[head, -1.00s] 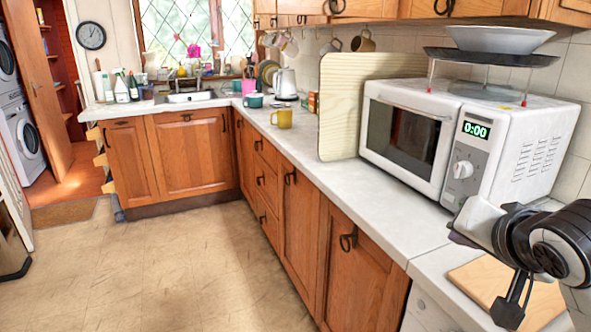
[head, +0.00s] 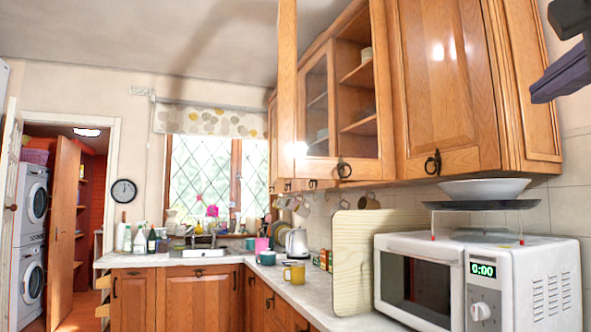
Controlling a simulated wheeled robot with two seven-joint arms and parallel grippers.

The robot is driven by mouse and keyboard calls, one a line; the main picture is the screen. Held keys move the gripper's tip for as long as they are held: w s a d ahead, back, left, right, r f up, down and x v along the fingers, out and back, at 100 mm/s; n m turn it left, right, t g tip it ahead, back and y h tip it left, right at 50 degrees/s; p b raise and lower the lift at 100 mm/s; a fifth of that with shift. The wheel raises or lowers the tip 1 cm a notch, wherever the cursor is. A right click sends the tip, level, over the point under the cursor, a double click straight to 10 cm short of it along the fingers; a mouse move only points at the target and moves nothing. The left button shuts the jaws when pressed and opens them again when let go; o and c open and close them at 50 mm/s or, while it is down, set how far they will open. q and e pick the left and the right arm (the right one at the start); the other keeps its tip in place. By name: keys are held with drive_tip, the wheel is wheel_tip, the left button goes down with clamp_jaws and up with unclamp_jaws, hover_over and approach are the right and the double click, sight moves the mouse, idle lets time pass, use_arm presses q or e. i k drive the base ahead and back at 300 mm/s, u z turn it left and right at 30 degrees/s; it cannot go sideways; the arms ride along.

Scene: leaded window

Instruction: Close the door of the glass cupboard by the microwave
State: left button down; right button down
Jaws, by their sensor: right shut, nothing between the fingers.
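The glass cupboard (head: 359,128) hangs on the wall above and to the left of the microwave (head: 426,285). Its wooden shelves and a few small dishes show inside. A tall, narrow wooden door frame (head: 287,90) stands out at its left side, so the door appears open; its exact angle is hard to tell. A dark ring handle (head: 343,170) sits low on the front. My right gripper (head: 560,76) shows only in part at the top right edge, shut and empty, to the right of the cupboards and apart from the door. My left gripper is out of view.
A solid wooden cupboard door (head: 447,85) lies between the glass cupboard and my right gripper. A white bowl (head: 484,188) sits on a stand above the microwave. A pale board (head: 372,248) leans beside it. Mugs hang under the cupboards.

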sight(289, 165)
drive_tip(key=u, duration=0.25)
drive_tip(key=k, duration=0.1)
drive_tip(key=z, duration=0.7)
drive_tip(key=i, duration=0.9)
drive_tip(key=u, duration=0.65)
drive_tip(key=i, duration=0.7)
drive_tip(key=u, duration=0.75)
